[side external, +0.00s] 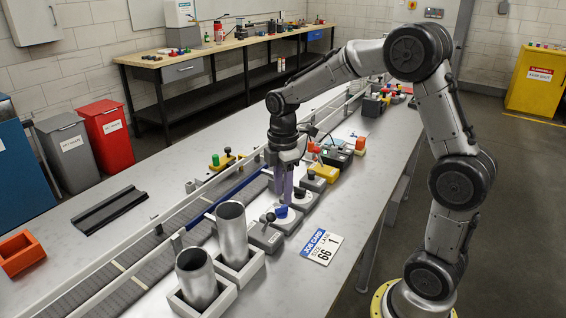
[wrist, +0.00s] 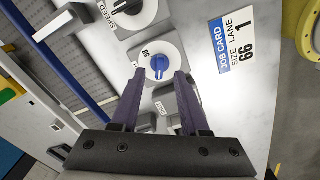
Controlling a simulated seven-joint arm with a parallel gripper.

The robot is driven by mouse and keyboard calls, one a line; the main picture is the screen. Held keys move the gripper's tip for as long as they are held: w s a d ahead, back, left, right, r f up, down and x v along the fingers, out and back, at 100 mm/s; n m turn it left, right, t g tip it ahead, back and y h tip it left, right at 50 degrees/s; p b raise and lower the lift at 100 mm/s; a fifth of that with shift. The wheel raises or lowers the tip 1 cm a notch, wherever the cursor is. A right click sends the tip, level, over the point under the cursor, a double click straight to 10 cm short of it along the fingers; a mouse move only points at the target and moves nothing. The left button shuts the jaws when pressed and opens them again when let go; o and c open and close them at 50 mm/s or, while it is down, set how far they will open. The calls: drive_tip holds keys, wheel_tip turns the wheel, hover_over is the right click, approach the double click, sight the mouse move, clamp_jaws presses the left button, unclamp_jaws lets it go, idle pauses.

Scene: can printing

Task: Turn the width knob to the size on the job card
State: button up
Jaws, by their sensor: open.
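A blue knob (wrist: 158,66) sits on a round white dial (wrist: 170,50) on a grey box. It also shows in the side view (side external: 281,211).
A box marked SPEED with a black knob (wrist: 128,6) stands next to the blue one. Two metal cans (side external: 232,235) (side external: 197,278) stand in square holders. A conveyor (side external: 130,262) with rails runs alongside. The bench around the card is clear.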

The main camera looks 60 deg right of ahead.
sight(282, 207)
wheel_tip(282, 207, up, 10)
idle(0.3)
drive_tip(key=shift+f, duration=0.1)
drive_tip(key=s+a+r+m+t, duration=0.1)
drive_tip(key=s+a+r+t, duration=0.15)
drive_tip(key=s, duration=0.25)
drive_tip(key=s+a+r+t, duration=0.1)
drive_tip(key=s+a+r, duration=0.2)
drive_tip(key=s+r, duration=0.15)
drive_tip(key=s+a+f+m+t, duration=0.2)
drive_tip(key=s+f+m, duration=0.6)
drive_tip(key=s+m, duration=0.2)
drive_tip(key=shift+s+a+m, duration=0.2)
drive_tip(key=shift+m, duration=0.4)
drive_tip(key=shift+r, duration=0.1)
